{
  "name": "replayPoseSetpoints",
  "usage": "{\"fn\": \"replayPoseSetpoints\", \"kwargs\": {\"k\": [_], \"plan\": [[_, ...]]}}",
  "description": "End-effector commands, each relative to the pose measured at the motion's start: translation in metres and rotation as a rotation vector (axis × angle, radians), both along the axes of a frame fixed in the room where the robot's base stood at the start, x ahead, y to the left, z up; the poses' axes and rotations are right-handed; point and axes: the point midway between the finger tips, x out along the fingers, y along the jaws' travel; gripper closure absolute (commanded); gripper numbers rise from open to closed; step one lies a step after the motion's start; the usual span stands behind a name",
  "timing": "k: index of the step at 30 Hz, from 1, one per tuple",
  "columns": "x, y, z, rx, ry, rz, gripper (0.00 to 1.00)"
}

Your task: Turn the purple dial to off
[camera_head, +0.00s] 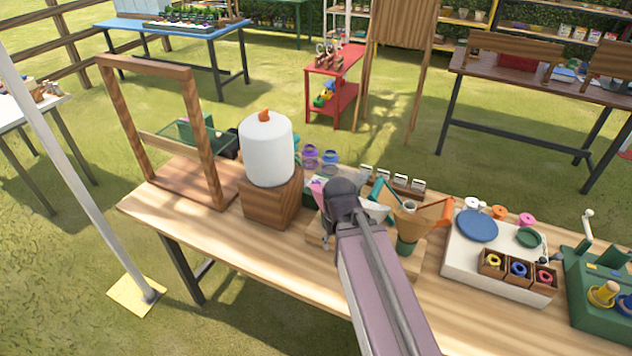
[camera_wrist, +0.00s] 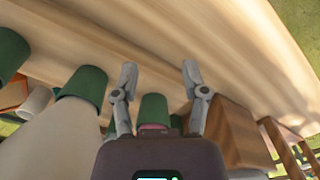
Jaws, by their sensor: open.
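I cannot make out a purple dial in either view. My gripper (camera_wrist: 159,73) is open in the wrist view, its two fingers apart with nothing between the tips. Pale wooden tabletop shows beyond them. A green cylinder (camera_wrist: 153,108) shows between the finger bases, partly hidden by my gripper's body. In the head view my arm reaches over the wooden table (camera_head: 225,251) and hides my gripper and part of what stands there. A small pink piece (camera_head: 317,187) shows just left of my arm's end, too small to identify.
A wooden block (camera_head: 272,204) carrying a white tank (camera_head: 266,152) stands left of my arm. A wooden frame (camera_head: 194,140) is further left. Green-based funnels (camera_head: 408,222) stand close on the right. A white board (camera_head: 470,265) and green box (camera_head: 597,314) are further right.

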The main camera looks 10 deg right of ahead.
Motion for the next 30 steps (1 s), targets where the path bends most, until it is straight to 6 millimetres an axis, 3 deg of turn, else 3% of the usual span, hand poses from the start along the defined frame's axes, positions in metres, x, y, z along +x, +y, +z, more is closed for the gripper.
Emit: {"fn": "replayPoseSetpoints", "kwargs": {"k": [1, 2, 8, 15, 20, 30], "plan": [[0.0, 0.0, 0.0, 0.0, 0.0, 0.0, 0.25], [0.0, 0.0, 0.0, 0.0, 0.0, 0.001, 0.18], [0.009, 0.0, 0.01, 0.0, -0.004, 0.013, 0.18], [0.037, 0.0, 0.037, -0.003, -0.015, 0.053, 0.18], [0.095, -0.001, 0.052, -0.008, -0.015, 0.152, 0.18], [0.23, 0.002, 0.093, -0.024, -0.013, 0.429, 0.18]]}}
